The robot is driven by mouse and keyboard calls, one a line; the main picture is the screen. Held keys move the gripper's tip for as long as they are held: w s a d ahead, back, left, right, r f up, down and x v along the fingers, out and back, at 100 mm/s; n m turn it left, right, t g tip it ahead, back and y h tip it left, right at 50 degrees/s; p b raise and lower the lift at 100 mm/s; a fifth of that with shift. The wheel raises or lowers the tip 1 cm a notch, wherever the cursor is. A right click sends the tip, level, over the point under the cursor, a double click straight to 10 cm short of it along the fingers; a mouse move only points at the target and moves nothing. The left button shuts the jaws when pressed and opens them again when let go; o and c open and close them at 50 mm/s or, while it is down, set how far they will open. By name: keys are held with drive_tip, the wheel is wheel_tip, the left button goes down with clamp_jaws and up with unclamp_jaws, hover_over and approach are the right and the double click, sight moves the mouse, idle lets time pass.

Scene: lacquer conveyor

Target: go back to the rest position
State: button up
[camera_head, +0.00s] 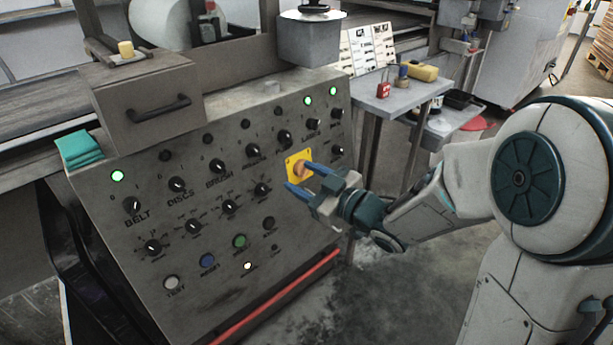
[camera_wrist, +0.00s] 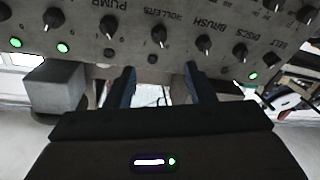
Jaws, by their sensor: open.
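My gripper (camera_head: 303,178) is open, with two blue fingers reaching toward the grey control panel (camera_head: 215,265). In the head view it is in front of the panel's right part, by the yellow plate (camera_head: 291,176) with an orange-brown round button (camera_head: 300,169). One finger overlaps the button's edge in the picture; I cannot tell whether they touch. In the wrist view the fingers (camera_wrist: 159,88) stand apart with nothing held between them, and the panel's knobs (camera_wrist: 159,36) show upside down beyond. The yellow plate is not seen in the wrist view.
A small table (camera_head: 405,101) with a red padlock (camera_head: 383,90) and a yellow case (camera_head: 423,72) stands behind the panel at right. A grey drawer box (camera_head: 140,95) and folded green cloths (camera_head: 79,148) sit at the panel's left top. Floor is clear below my arm.

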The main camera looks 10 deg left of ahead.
idle(0.4)
drive_tip(key=d+r+m+t+h+p, duration=0.1)
drive_tip(key=d+r+m+h+p, duration=0.7)
drive_tip(key=d+r+h+p, duration=0.6)
drive_tip(key=s+d+r+m+g+p, duration=0.3)
drive_tip(key=s+p, duration=0.3)
drive_tip(key=s, duration=0.3)
drive_tip(key=s+d+r+m+g+p, duration=0.3)
drive_tip(key=s+d+r+g+p, duration=0.2)
drive_tip(key=s, duration=0.5)
drive_tip(key=shift+d+r+m+h+p, duration=0.35)
drive_tip(key=shift+r+p, duration=0.2)
drive_tip(key=shift+p, duration=0.75)
drive_tip(key=shift+s, duration=0.1)
